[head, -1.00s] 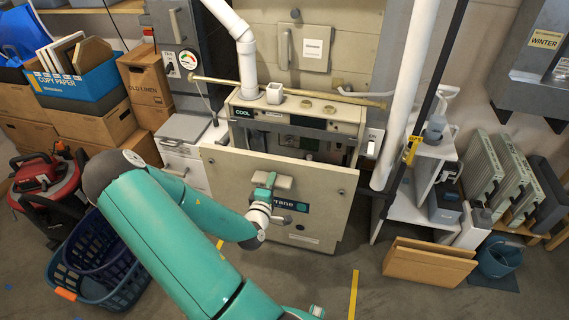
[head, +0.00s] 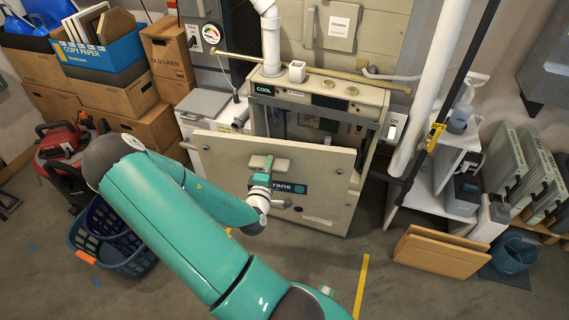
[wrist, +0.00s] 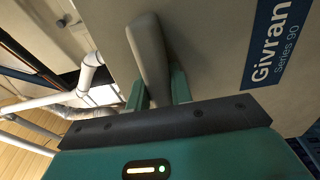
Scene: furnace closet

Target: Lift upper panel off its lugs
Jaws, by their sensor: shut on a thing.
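The upper panel (head: 325,165) is a wide cream sheet in front of the furnace (head: 365,97). Its top edge slopes down slightly to the right, and its left end sticks out past the cabinet side. The open cabinet interior shows above it. My gripper (head: 262,170) is shut on the panel's grey handle (wrist: 148,55), with a finger on each side in the wrist view (wrist: 157,93). A blue Givrane label (wrist: 280,45) is beside the handle. The lugs cannot be made out, and my arm hides the panel's lower left.
A white pipe (head: 408,110) and a dark pole stand right of the furnace. A white shelf unit (head: 440,165) is beyond them. Laundry baskets (head: 115,235) and boxes (head: 150,135) are at left. The floor in front is partly clear.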

